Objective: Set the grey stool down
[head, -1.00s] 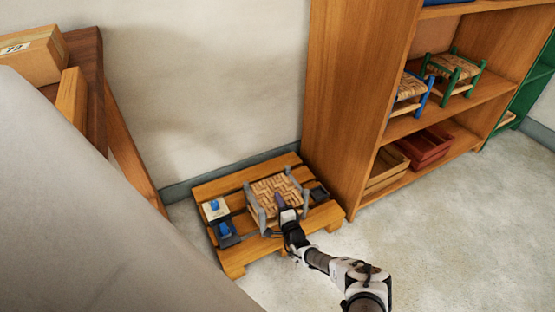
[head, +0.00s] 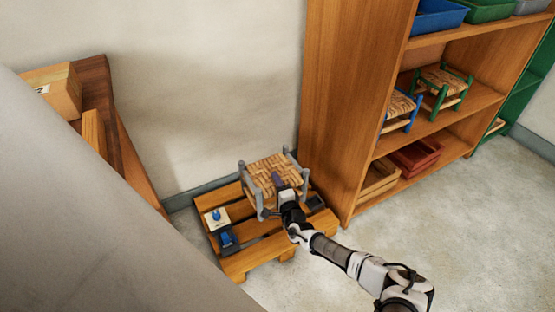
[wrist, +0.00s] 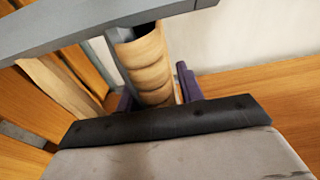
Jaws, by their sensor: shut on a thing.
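The grey stool (head: 263,168) has grey posts and a woven straw seat. It is over the wooden pallet (head: 238,263) by the wall, roughly upright, and looks raised above the slats. Its lower legs are partly hidden by my arm. My gripper (head: 279,183) is shut on the near edge of its seat. In the wrist view, the purple fingers (wrist: 155,92) sit on either side of the woven straw roll, and the stool's grey rail (wrist: 100,32) crosses the top.
On the pallet's left lie a white block (head: 216,217) and a dark block (head: 229,240) with blue tops; a dark block (head: 315,203) is at its right. A wooden shelf unit (head: 345,100) with blue and green stools stands close on the right. Open floor (head: 460,220) lies in front.

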